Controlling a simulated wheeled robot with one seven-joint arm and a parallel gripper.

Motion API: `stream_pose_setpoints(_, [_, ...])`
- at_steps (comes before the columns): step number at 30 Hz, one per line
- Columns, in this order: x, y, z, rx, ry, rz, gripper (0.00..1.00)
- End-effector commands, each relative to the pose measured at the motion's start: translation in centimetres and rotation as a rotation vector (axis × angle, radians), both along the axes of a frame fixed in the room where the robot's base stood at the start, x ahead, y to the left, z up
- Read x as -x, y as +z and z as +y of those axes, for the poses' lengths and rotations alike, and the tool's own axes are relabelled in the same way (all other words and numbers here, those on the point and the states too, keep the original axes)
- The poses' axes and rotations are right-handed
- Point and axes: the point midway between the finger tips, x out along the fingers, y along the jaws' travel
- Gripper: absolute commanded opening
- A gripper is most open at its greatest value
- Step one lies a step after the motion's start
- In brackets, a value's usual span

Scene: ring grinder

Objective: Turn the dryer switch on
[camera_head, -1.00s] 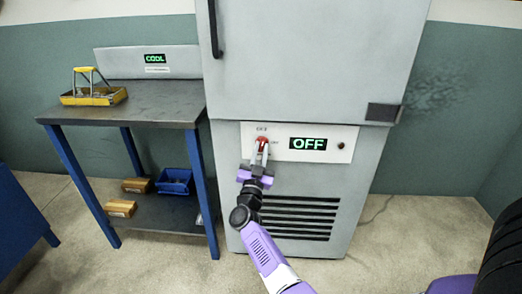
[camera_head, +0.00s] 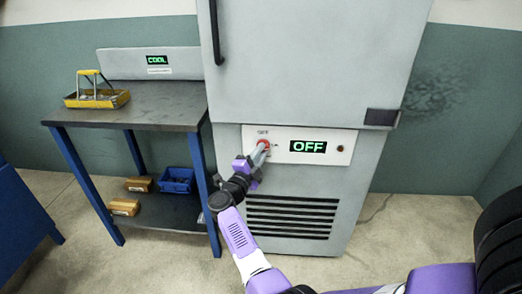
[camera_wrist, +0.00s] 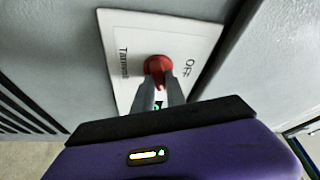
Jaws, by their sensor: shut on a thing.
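The dryer (camera_head: 300,60) is a tall grey cabinet with a white control panel (camera_head: 328,157) on its lower front. Its green display (camera_head: 308,146) reads OFF. The red rotary switch (camera_head: 264,145) is at the panel's left end; in the wrist view the red knob (camera_wrist: 157,66) sits on a white plate marked OFF, partly covered by my fingers. My gripper (camera_head: 260,154) reaches it from the lower left, tilted, and its fingers (camera_wrist: 160,92) are shut on the knob.
Left of the dryer stands a blue-legged workbench (camera_head: 140,106) with a yellow tool caddy (camera_head: 97,98) and a COOL display (camera_head: 156,60). Its lower shelf holds a blue bin (camera_head: 176,180) and small boxes (camera_head: 125,207). A dark vent (camera_head: 291,215) is below the panel.

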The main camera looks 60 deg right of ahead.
Motion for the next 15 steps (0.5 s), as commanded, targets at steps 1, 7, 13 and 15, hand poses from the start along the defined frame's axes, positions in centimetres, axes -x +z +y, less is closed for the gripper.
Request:
stream_pose_setpoints(1, [-0.05, 0.23, 0.08, -0.018, 0.000, -0.038, 0.00])
stream_pose_setpoints(7, [-0.03, 0.20, 0.09, -0.076, 0.000, -0.176, 0.00])
stream_pose_setpoints(13, [0.01, 0.15, 0.06, -0.117, -0.001, -0.273, 0.00])
stream_pose_setpoints(15, [0.03, 0.10, 0.04, -0.127, -0.001, -0.298, 0.00])
